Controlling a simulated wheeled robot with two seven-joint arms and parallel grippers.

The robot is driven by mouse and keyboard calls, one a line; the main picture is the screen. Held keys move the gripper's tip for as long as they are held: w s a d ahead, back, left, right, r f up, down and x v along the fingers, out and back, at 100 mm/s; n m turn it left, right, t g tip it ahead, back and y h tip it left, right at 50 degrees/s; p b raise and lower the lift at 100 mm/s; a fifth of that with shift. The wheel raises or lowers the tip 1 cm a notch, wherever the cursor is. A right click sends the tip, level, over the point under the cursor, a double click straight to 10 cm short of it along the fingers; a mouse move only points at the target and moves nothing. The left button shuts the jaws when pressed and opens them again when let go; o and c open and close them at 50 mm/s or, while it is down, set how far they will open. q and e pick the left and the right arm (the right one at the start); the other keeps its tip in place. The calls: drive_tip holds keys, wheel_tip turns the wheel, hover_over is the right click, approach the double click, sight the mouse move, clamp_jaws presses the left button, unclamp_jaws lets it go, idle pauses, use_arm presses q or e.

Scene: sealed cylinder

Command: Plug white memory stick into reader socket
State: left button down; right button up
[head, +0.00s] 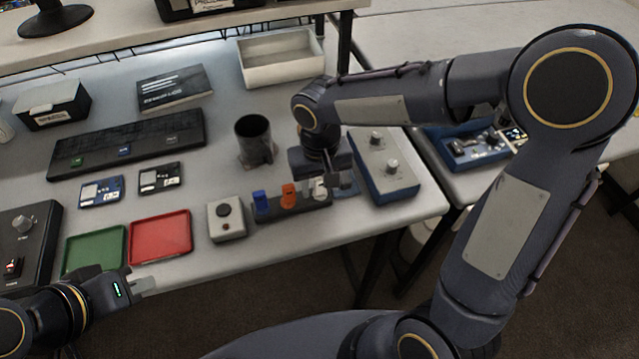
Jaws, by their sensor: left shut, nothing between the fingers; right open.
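A white memory stick (319,187) stands at the right end of a dark holder (265,212), beside an orange stick (289,194) and a blue stick (260,200). My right gripper (328,186) is open, pointing down at the white stick and partly hiding it. I cannot tell whether the fingers touch it. My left gripper (146,285) is shut and empty, in front of the table's near edge at lower left. I cannot tell which thing is the reader; a long black panel (100,153) with small coloured marks lies at the back left.
A dark cup (254,138) stands behind. Red (160,238) and green (95,250) trays lie at front left.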

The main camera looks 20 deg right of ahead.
drive_tip(key=shift+c, duration=0.4)
clamp_jaws()
drive_tip(key=shift+r, duration=0.1)
drive_tip(key=shift+r+p, duration=2.3)
drive_tip(key=shift+r, duration=0.65)
